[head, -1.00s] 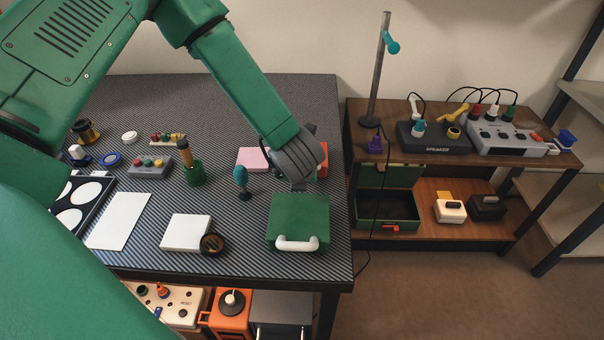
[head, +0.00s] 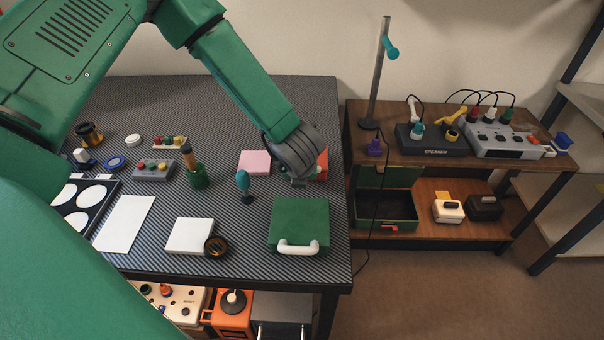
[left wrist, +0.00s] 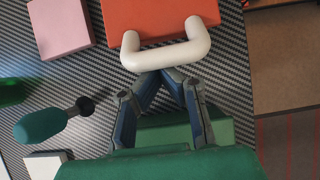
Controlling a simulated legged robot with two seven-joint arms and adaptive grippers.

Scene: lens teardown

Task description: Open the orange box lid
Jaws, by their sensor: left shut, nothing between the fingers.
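The orange box (head: 322,165) is on the dark patterned table near its right edge, mostly hidden by my left arm in the head view. In the left wrist view the orange box (left wrist: 150,16) is at the top, with a white U-shaped handle (left wrist: 168,55) along its near side. My left gripper (left wrist: 163,76) is shut and empty, its fingertips just below the handle's bar. I cannot tell whether they touch it. In the head view the gripper (head: 299,182) is partly hidden by its wrist. The lid looks closed. My right gripper is not in view.
A green box (head: 300,222) with a white handle stands nearer the front edge. A pink block (head: 255,162) and a teal-topped tool (head: 243,183) are left of the gripper. A wooden shelf (head: 470,215) with an open green box (head: 386,208) stands to the right.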

